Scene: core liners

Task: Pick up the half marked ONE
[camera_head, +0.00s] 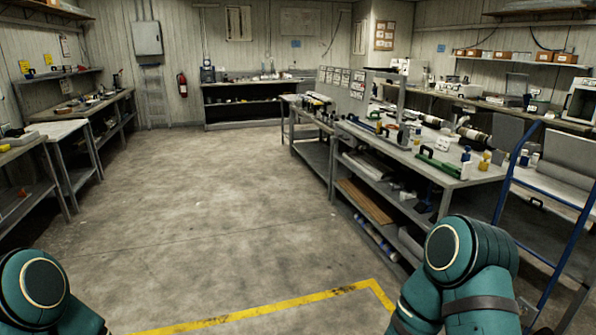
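I cannot make out a half marked ONE from here; any lettering is too small to read. Tube-like pieces lie on the right workbench (405,157), one of them a pale cylinder with dark ends (471,133). Another long dark piece (317,99) lies at the bench's far end. A green-handled tool (438,163) lies near the front corner. Only teal upper parts of my two arms show at the bottom left and bottom right. Both grippers are out of view.
A blue-framed cart (504,196) stands at the right, beside the workbench. Side tables (62,132) line the left wall, and a shelf bench (255,105) stands at the back. The concrete floor (215,200) is clear in the middle, with a yellow line (255,307) in front.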

